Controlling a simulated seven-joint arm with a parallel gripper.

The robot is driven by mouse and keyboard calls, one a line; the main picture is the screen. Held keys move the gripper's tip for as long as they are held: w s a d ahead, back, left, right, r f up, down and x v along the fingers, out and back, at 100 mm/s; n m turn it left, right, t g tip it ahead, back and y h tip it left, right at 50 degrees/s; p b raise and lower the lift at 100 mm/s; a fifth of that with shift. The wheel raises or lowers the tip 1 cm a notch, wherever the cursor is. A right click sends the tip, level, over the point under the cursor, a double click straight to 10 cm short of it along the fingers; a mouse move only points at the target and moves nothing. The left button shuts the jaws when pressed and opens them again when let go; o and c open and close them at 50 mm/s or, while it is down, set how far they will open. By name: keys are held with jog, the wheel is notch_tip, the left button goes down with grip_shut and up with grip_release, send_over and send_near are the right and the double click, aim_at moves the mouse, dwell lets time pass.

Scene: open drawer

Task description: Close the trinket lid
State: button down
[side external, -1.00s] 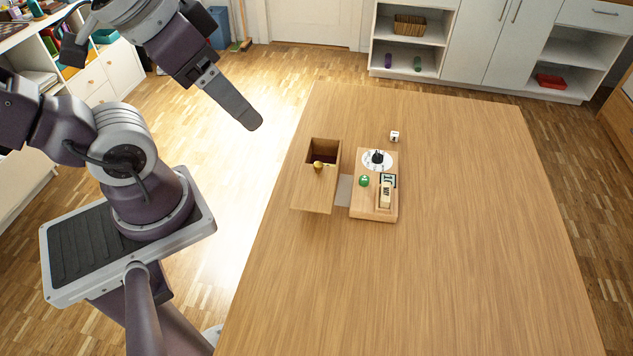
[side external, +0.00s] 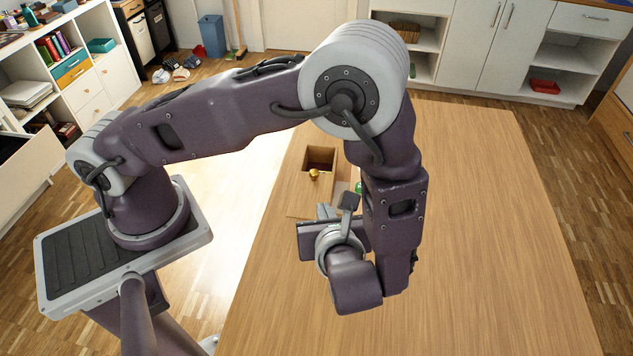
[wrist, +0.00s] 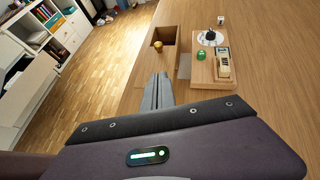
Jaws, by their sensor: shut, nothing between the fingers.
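The trinket box (side external: 321,150) is wooden, with a dark square opening at its far end. Its flat wooden lid (side external: 303,192) lies towards the near side, leaving that opening uncovered. A gold knob (side external: 314,173) stands on the lid near the opening's edge. In the wrist view I also see the box (wrist: 165,32), the lid (wrist: 147,65) and the knob (wrist: 157,45). My gripper (wrist: 161,76) is shut and empty, its fingers pointing at the lid's near part, short of the knob. I cannot tell whether the fingertips touch the lid. In the side view my arm partly hides this area.
A white die (wrist: 220,20) lies beyond. The table (side external: 480,220) is clear to the right.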

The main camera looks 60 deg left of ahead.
send_near(315, 178)
jog(key=f, duration=0.1)
jog(key=a+f, duration=0.2)
jog(key=shift+w+f, duration=0.2)
jog(key=shift+w, duration=0.2)
jog(key=shift+w+a, duration=0.3)
jog(key=shift+a, duration=0.2)
jog(key=shift+w+a, duration=0.3)
jog(key=shift+a, duration=0.25)
jog(key=shift+w+a, duration=0.25)
jog(key=shift+a, duration=0.2)
jog(key=shift+r, duration=0.1)
jog(key=w+a, duration=0.8)
jog(key=a, duration=0.1)
jog(key=shift+w, duration=0.15)
jog(key=shift+d, duration=0.1)
